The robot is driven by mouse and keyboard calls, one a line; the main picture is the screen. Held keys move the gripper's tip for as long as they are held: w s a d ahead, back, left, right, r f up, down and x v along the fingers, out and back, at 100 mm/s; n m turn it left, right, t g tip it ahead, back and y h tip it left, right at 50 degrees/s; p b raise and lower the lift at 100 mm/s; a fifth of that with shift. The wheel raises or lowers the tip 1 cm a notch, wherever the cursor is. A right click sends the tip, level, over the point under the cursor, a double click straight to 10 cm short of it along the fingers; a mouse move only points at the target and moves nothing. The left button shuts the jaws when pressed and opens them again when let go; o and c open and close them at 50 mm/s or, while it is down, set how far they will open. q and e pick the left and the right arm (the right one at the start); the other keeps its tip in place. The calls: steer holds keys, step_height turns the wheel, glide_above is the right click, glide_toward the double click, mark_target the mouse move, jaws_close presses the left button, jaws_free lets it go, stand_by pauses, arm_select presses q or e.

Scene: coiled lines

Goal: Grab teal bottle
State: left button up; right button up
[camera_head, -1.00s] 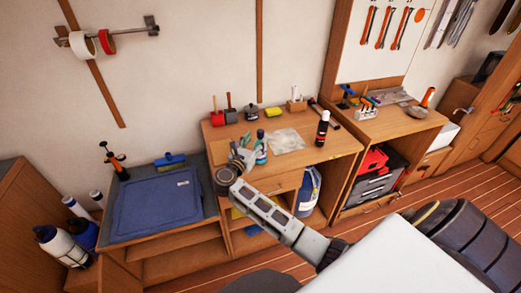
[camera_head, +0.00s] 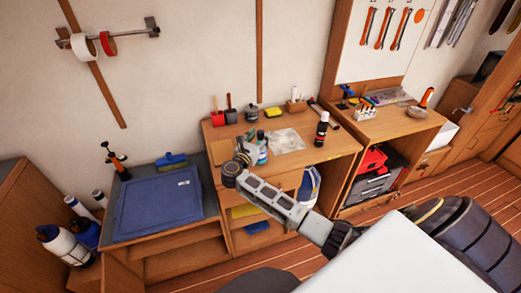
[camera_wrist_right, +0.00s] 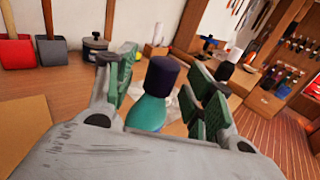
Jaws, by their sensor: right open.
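The teal bottle (camera_wrist_right: 150,105) has a dark purple cap and stands upright on the wooden bench. In the right wrist view it is between the two green-padded fingers of my right gripper (camera_wrist_right: 160,92), with a gap at the right finger. The gripper is open, and its body hides the bottle's lower part. In the head view my right gripper (camera_head: 250,152) is over the bench's left part, and the bottle (camera_head: 262,146) shows just beside its fingers. My left gripper is not in view.
A grey sheet (camera_head: 285,139) lies near the bottle. Red and dark scoops (camera_head: 217,117), a black tin (camera_head: 251,112) and a yellow sponge (camera_head: 273,113) line the back. A blue mat (camera_head: 158,203) lies left.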

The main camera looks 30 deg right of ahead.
steer(key=shift+w+d, duration=0.3)
steer(key=shift+d, duration=0.2)
jaws_close()
stand_by(0.3)
